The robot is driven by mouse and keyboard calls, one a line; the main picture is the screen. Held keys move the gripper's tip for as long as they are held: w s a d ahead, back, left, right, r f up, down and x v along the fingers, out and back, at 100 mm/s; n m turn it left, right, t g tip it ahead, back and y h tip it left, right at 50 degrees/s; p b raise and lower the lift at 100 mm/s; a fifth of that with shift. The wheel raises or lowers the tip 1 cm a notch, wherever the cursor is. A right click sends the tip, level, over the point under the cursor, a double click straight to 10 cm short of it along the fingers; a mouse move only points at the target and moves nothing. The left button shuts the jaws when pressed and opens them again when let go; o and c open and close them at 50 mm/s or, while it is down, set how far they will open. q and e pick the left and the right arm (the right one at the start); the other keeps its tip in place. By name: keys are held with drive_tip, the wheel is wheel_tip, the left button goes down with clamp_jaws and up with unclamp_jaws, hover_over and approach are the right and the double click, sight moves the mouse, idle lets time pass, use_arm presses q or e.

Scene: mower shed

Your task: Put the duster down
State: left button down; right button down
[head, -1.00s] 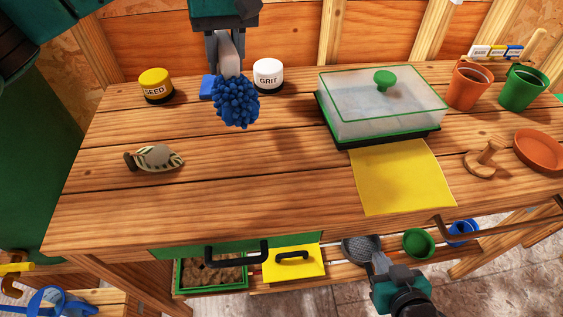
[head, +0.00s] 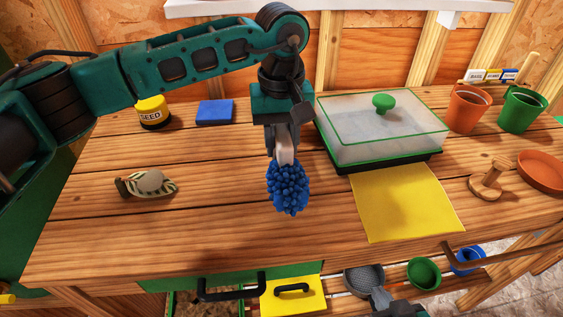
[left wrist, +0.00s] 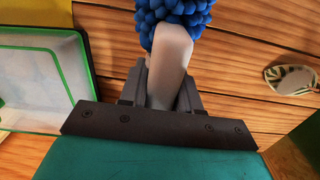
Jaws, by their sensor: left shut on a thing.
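The duster (head: 289,187) has a bobbly blue head and a pale handle, and it hangs head down over the middle of the wooden bench. My left gripper (head: 284,143) is shut on the pale handle. In the left wrist view the handle (left wrist: 170,60) sits between the jaws, with part of the blue head at the top edge. I cannot tell whether the head touches the bench top (head: 230,225). My right gripper (head: 385,302) shows only in part at the bottom edge, below the bench front, and its fingertips are hard to make out.
A clear-lidded tray (head: 375,130) stands right of the duster, with a yellow sheet (head: 405,203) in front. A seed tin (head: 152,112) and blue block (head: 215,112) are behind. Pots (head: 466,108) stand at right. The left-centre bench is bare.

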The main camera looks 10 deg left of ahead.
use_arm(q)
drive_tip(key=shift+f, duration=2.8)
drive_tip(key=shift+f, duration=0.15)
drive_tip(key=c, duration=1.2)
unclamp_jaws()
drive_tip(key=o, duration=0.4)
